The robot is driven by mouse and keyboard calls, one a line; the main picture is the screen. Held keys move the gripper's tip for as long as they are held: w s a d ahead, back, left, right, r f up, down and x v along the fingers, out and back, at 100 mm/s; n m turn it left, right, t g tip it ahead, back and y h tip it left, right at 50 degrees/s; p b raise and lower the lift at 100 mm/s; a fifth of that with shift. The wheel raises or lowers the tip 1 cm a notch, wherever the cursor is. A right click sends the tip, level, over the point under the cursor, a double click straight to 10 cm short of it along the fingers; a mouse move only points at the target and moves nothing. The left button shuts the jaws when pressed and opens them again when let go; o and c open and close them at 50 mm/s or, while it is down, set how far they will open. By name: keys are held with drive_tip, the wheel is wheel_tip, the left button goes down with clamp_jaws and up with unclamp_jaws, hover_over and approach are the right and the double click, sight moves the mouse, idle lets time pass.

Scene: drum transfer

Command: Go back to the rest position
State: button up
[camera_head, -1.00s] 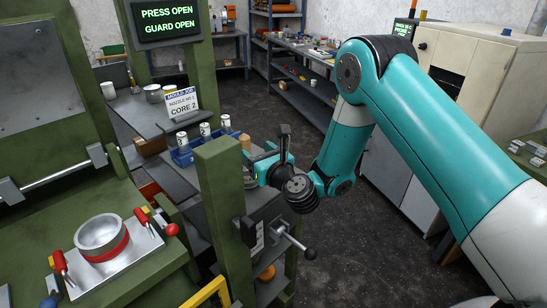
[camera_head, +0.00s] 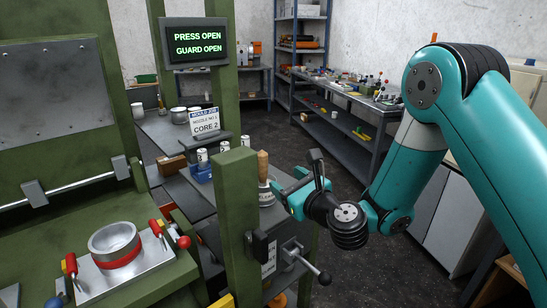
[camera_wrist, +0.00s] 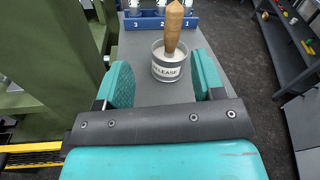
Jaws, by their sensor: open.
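My gripper (camera_head: 285,190) is at the right end of the bench beside the press, with its teal fingers pointing left and away. In the wrist view its two fingers (camera_wrist: 163,82) are spread apart with nothing clamped between them. A grey pot labelled RELEASE (camera_wrist: 171,68) stands just beyond and between the fingers in that picture. A wooden-handled brush (camera_wrist: 173,25) stands upright in it. I cannot tell the exact gap between fingers and pot.
A blue numbered rack (camera_wrist: 158,22) with white cylinders lies behind the pot. The green press post (camera_head: 238,205) stands close left of my gripper. A metal ring-shaped mould (camera_head: 115,245) sits on the press. Grey shelving (camera_head: 345,140) stands at the back right, with dark floor before it.

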drive_tip(key=s+d+n+g+h, duration=0.8)
drive_tip(key=s+d+n+g, duration=0.5)
drive_tip(key=s+d+n, duration=1.05)
drive_tip(key=s+a+r+n+y, duration=0.1)
drive_tip(key=a+r+n, duration=0.1)
drive_tip(key=a+n, duration=0.2)
drive_tip(key=s+a+r+n+g+y, duration=0.1)
drive_tip(key=a+n, duration=0.3)
drive_tip(key=a, duration=0.4)
drive_tip(key=shift+s+r+y, duration=0.25)
drive_tip(key=shift+r+y, duration=0.15)
drive_tip(key=shift+r, duration=0.4)
drive_tip(key=s+a+r+n, duration=0.1)
drive_tip(key=s, duration=0.1)
drive_tip(key=s+a+r+n+g, duration=0.1)
drive_tip(key=s+a, duration=0.1)
drive_tip(key=s+a+r+n+y, duration=0.1)
drive_tip(key=s+a, duration=0.1)
drive_tip(key=shift+a+r+g, duration=0.1)
drive_tip(key=shift+r+g, duration=0.05)
drive_tip(key=shift+g, duration=0.15)
drive_tip(key=shift+c, duration=0.3)
